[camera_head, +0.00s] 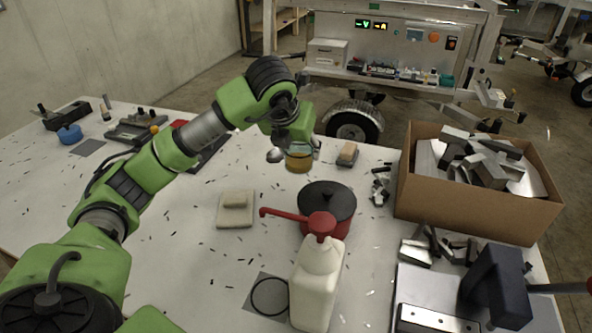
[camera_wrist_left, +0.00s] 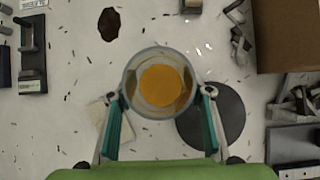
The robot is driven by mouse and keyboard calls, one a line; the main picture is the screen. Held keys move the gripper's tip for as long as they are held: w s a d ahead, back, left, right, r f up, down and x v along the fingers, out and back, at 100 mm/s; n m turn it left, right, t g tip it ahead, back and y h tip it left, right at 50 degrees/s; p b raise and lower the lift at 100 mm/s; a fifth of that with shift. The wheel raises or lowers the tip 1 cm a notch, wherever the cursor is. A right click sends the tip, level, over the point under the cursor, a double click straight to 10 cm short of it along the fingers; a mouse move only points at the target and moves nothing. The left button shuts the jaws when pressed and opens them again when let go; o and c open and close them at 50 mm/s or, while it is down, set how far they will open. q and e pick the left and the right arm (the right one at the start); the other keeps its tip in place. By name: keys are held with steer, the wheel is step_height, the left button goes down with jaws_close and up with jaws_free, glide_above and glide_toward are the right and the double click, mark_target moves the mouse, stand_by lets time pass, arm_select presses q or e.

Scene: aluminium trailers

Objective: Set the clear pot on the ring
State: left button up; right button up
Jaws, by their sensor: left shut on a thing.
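The clear pot (camera_head: 299,163) is see-through with amber contents, near the table's far edge in the head view. In the left wrist view the pot (camera_wrist_left: 160,62) shows from above as a round rim around an orange disc. My left gripper (camera_head: 298,147) is shut on the pot, with one teal finger on each side. I cannot tell whether the pot touches the table. The ring (camera_head: 269,297) is a thin black circle on a grey square at the front of the table, far from the pot. The ring is not seen in the wrist view. My right gripper is not in view.
A white bottle (camera_head: 315,285) with a red pump stands right beside the ring. A red pot with a black lid (camera_head: 327,205) stands behind it, and a beige block (camera_head: 235,209) lies left. A cardboard box (camera_head: 470,205) of metal offcuts is at right. Small chips litter the table.

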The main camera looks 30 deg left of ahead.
arm_select(q)
steer(key=w+a+f, duration=0.1)
steer(key=w+f, duration=0.1)
steer(key=w+a+f+p, duration=0.1)
steer(key=w+a+f, duration=0.1)
steer(key=w+f, duration=0.1)
steer(key=w+a+f+p, duration=0.1)
steer(key=w+a+f, duration=0.1)
steer(key=w+f, duration=0.1)
steer(key=shift+w+a, duration=0.1)
steer(key=shift+w, duration=0.1)
step_height(320, 180, down, 2)
steer(key=shift+f+p, duration=0.15)
steer(key=shift+p, duration=0.55)
steer(key=shift+w+f, duration=0.1)
steer(key=shift+f, duration=0.4)
steer(key=shift+f, duration=0.1)
steer(key=o, duration=1.2)
